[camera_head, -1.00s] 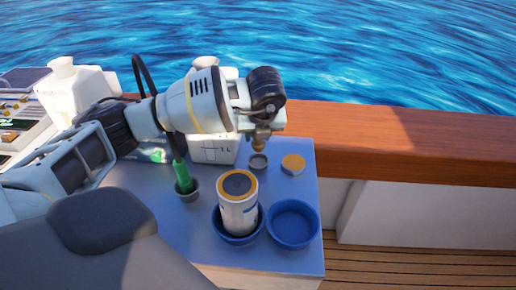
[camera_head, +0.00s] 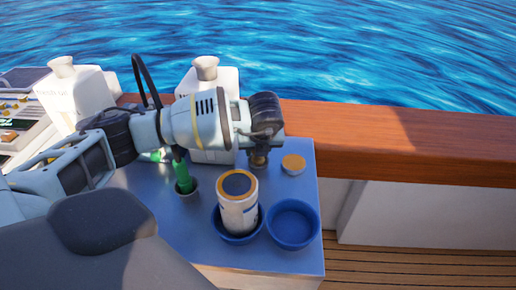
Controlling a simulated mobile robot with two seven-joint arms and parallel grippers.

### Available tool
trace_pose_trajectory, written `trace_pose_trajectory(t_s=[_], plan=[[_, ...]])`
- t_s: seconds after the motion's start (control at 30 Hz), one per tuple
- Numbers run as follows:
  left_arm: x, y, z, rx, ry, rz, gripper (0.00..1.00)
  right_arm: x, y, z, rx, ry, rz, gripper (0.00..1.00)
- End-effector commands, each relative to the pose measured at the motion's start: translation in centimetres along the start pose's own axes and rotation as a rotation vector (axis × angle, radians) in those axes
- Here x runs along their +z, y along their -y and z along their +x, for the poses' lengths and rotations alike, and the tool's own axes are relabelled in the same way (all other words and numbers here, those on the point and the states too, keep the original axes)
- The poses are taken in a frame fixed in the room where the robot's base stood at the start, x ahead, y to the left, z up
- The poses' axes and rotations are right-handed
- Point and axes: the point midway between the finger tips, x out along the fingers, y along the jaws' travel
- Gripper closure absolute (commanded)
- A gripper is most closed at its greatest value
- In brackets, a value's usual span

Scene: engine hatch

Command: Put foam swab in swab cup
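A green stick-like piece (camera_head: 184,184), which looks like the swab, stands upright in a small dark cup (camera_head: 188,195) left of the filter canister; its upper end is partly behind my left arm. My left gripper (camera_head: 259,158) points down at the back of the blue-topped surface, over a small round grey cup or cap that it now mostly covers. A tan-brown tip shows beneath the gripper; I cannot tell whether it is a held piece or part of the fingers. The finger opening is hidden. My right gripper is not in view.
A white canister with an orange-ringed top (camera_head: 238,203) stands in a blue bowl (camera_head: 238,237). An empty blue bowl (camera_head: 293,224) is beside it. An orange-topped disc (camera_head: 293,164) lies right of my gripper. White jugs (camera_head: 206,72) (camera_head: 75,92) and a wooden rail (camera_head: 400,138) are behind.

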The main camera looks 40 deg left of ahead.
Motion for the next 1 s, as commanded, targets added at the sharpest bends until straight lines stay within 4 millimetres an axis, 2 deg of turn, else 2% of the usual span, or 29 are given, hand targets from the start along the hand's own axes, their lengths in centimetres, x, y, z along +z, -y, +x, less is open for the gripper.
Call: trace_pose_trajectory(t_s=[0.03, 0.17, 0.43, 0.57, 0.67, 1.0], plan=[[-0.1, 0.0, 0.1, 0.0, 0.0, 0.0, 0.59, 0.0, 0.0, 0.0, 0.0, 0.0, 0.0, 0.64], [0.0, 0.0, 0.0, 0.0, 0.0, 0.0, 0.42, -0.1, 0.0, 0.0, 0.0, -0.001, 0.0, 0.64], [0.0, 0.0, 0.0, 0.0, 0.0, 0.0, 0.42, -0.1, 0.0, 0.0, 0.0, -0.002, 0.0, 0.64], [0.2, 0.0, -0.7, -0.002, 0.0, 0.0, 0.42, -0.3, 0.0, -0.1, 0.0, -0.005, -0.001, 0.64], [0.2, 0.1, -1.9, -0.003, 0.001, 0.0, 0.42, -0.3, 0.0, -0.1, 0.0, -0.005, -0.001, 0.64], [0.2, 0.1, -8.6, -0.005, 0.002, 0.001, 0.42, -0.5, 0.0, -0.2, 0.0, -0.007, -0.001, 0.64]])
